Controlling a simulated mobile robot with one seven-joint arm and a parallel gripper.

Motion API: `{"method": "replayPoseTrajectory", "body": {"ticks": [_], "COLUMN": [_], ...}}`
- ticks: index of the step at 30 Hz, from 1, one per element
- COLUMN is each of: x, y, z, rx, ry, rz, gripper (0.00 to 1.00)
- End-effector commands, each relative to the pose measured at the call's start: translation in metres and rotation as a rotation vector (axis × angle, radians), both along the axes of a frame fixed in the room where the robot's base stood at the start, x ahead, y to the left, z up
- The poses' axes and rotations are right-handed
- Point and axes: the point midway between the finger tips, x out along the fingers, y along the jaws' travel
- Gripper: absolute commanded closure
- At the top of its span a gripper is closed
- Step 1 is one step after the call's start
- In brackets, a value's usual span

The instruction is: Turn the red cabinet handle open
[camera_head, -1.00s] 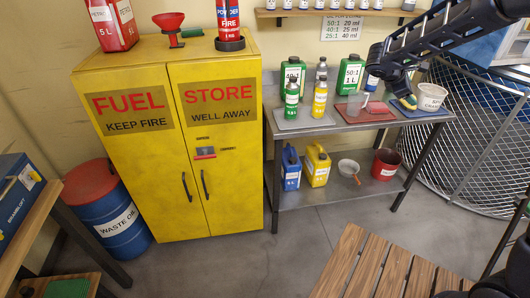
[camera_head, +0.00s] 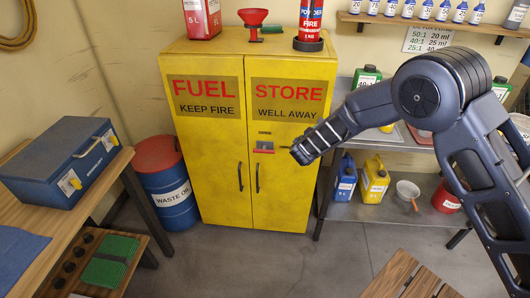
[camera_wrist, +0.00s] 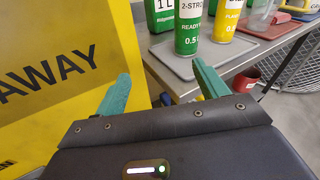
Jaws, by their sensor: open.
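The yellow fuel cabinet (camera_head: 215,148) stands against the back wall with both doors shut. Its small red handle (camera_head: 264,151) sits level on the right door, below the WELL AWAY label. My gripper (camera_head: 287,149) is just right of the red handle in the head view, apart from it in the picture; its depth from the door is hard to tell. In the wrist view its two teal fingers (camera_wrist: 162,85) are spread with nothing between them. The cabinet's yellow front (camera_wrist: 70,90) fills the left there, and the red handle is out of that view.
Two black door pulls (camera_head: 240,177) are lower on the cabinet. A steel bench (camera_head: 328,185) with bottles and cans stands close on the right. A blue waste oil drum (camera_head: 170,195) is on the left. Open floor (camera_head: 270,262) lies in front.

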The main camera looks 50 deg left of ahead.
Motion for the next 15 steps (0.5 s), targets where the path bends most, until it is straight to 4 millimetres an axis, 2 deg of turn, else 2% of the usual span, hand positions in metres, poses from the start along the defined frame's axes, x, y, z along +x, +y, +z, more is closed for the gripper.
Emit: {"method": "replayPoseTrajectory", "body": {"ticks": [1, 7, 12, 15], "x": [-0.024, -0.117, -0.190, -0.219], "y": [0.018, 0.077, 0.109, 0.119], "z": [-0.018, -0.081, -0.128, -0.146], "rx": [-0.037, -0.173, -0.268, -0.303], "ry": [-0.025, -0.147, -0.250, -0.294], "rz": [0.055, 0.272, 0.427, 0.486], "gripper": [0.28, 0.28, 0.28, 0.28]}}
